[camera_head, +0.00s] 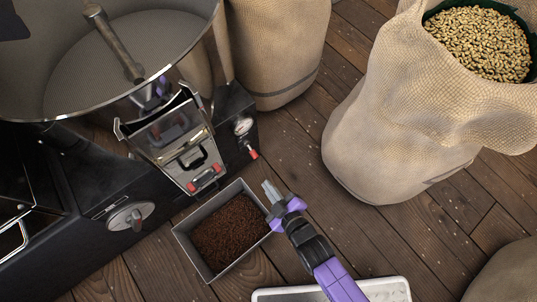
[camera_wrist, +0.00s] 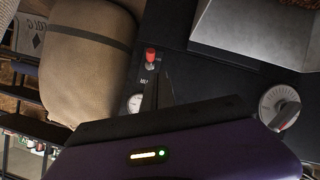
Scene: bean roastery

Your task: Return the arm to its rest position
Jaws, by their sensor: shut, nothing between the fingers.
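My gripper (camera_head: 270,191) is shut and empty in the head view. It hangs at the right edge of a grey metal bin (camera_head: 183,236) that holds dark brown grounds or beans (camera_head: 228,232). I cannot tell whether it touches the bin. My purple and black arm reaches up to it from the bottom of the picture. In the wrist view the dark fingers (camera_wrist: 163,88) point toward the roaster's black front (camera_wrist: 180,65), with a red-tipped valve (camera_wrist: 150,55) and a gauge (camera_wrist: 135,103) close by.
The roaster's round metal drum (camera_head: 130,60) and its chute (camera_head: 180,140) stand at the left. A dial (camera_head: 130,216) is on its front. An open sack of pale beans (camera_head: 400,130) stands at right, another sack (camera_head: 275,50) behind. A white-rimmed tray (camera_head: 385,290) is at the bottom. Wooden floor (camera_head: 300,140) lies between.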

